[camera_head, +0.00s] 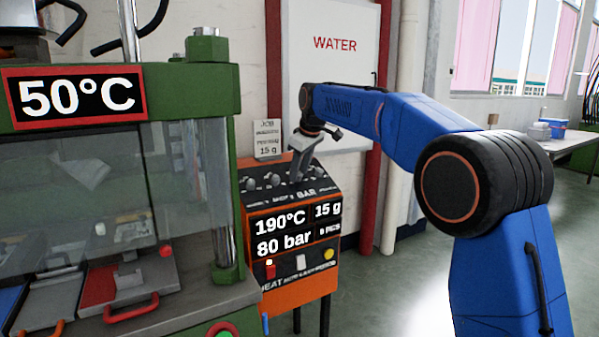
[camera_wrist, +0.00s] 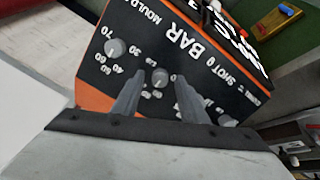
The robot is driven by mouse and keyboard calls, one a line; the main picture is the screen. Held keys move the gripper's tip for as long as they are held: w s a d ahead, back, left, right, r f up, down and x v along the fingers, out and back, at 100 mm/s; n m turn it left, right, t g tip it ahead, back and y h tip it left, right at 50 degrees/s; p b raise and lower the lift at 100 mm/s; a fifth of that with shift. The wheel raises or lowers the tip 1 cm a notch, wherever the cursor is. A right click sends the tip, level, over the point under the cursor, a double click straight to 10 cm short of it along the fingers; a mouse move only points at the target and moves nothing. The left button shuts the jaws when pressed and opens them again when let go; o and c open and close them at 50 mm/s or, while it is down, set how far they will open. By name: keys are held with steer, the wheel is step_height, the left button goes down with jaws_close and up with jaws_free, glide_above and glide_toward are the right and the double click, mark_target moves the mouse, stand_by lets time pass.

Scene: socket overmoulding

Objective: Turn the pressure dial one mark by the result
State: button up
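The orange-and-black control box (camera_head: 290,287) has a row of grey knobs along its sloped top. The pressure dial (camera_wrist: 160,77), by the word BAR, is the middle knob in the wrist view. My gripper (camera_wrist: 157,84) is open, with one finger on each side of this dial and visible gaps between. I cannot tell how deep the fingertips reach. In the head view my gripper (camera_head: 296,177) points down at the knobs and partly hides them. The box's display (camera_head: 283,245) reads 190°C, 80 bar, 15 g and 0 PCS.
Another knob (camera_wrist: 115,47) with a numbered scale and a further knob (camera_wrist: 227,121) flank the dial. A job card (camera_head: 267,140) stands behind the box. The green press (camera_head: 205,90), showing 50°C, is close on the left. A red pipe (camera_head: 376,190) runs behind.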

steer(key=shift+w+f, duration=0.1)
steer(key=shift+f, duration=0.15)
jaws_close()
steer(key=shift+m, duration=0.3)
steer(key=m, duration=0.3)
steer(key=shift+m, duration=2)
